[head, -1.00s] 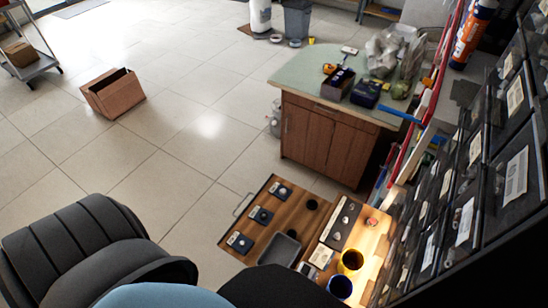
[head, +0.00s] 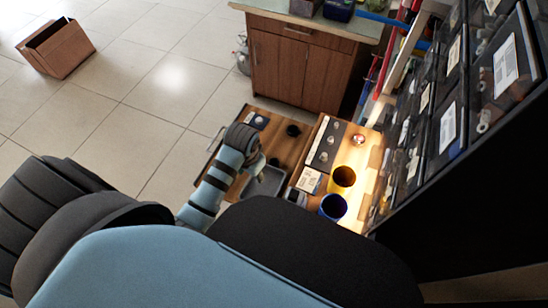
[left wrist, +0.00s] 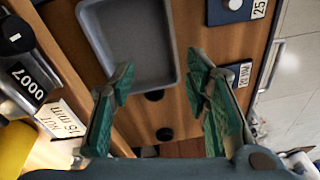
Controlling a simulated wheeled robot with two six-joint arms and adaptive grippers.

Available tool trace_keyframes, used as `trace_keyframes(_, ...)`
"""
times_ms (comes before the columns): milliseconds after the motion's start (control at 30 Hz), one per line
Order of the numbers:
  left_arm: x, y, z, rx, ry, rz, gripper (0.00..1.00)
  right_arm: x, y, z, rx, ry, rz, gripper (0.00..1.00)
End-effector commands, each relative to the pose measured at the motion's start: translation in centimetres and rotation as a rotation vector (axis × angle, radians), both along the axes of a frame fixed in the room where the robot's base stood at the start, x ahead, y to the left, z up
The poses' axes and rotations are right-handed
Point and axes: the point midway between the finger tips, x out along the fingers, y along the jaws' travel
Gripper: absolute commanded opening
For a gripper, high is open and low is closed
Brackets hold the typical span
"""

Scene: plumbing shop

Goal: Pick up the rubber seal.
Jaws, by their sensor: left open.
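A small black round piece, which looks like the rubber seal (head: 293,130), lies on the wooden board right of my left gripper. Two dark round pieces show in the left wrist view: one (left wrist: 165,134) lies on bare wood between the fingers, and the other (left wrist: 155,95) is by the grey tray's edge. I cannot tell which of them is the seal. My left gripper (head: 259,164) is over the board beside the grey tray; in the left wrist view its green fingers (left wrist: 160,82) are spread and empty. My right gripper is not in view.
The grey tray (head: 266,184) stands on the board. A yellow cup (head: 342,178) and a blue cup (head: 333,206) stand to the right, near a dark strip (head: 325,147) with small parts. The bin rack (head: 470,105) closes the right side. A wooden cabinet (head: 300,65) stands behind.

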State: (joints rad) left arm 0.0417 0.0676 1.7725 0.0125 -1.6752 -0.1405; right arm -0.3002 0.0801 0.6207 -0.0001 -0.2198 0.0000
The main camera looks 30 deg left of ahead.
Motion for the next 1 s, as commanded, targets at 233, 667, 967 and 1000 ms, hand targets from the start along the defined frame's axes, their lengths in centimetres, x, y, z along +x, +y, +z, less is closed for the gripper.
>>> trace_keyframes(233,8.4,-1.5,3.8,-0.035,0.103,-0.075,0.43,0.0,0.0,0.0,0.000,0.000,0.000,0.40)
trace_keyframes(667,10.6,-2.2,-2.0,-0.048,0.146,-0.111,0.43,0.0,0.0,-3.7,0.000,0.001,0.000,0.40)
trace_keyframes(967,10.6,-1.8,-6.8,-0.048,0.145,-0.109,0.43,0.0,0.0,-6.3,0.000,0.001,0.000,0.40)
trace_keyframes(1000,10.5,-1.8,-7.6,-0.048,0.145,-0.109,0.43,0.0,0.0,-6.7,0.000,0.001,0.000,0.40)
